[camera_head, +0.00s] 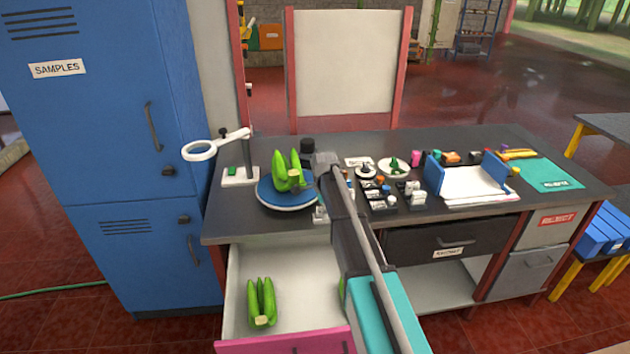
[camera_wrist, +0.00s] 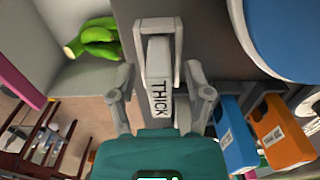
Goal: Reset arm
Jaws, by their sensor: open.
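My arm reaches from the lower right up over the front of the desk (camera_head: 240,215) in the head view, and it hides most of my gripper there. In the wrist view my gripper (camera_wrist: 158,72) is open, with its fingers apart on either side of a grey piece labelled THICK (camera_wrist: 158,90). I cannot tell whether they touch it. A green bunch of pods (camera_head: 288,172) rests on a blue plate (camera_head: 285,202) on the desk. Another green bunch (camera_head: 262,302) lies in the open white drawer (camera_head: 295,255); a green bunch also shows at upper left in the wrist view (camera_wrist: 97,38).
A magnifier stand (camera_head: 240,178) is left of the plate. Small parts, a blue-sided holder (camera_head: 470,180) and a teal mat (camera_head: 548,174) fill the right side. A blue cabinet (camera_head: 110,130) stands left. The open drawer has a pink front (camera_head: 285,345).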

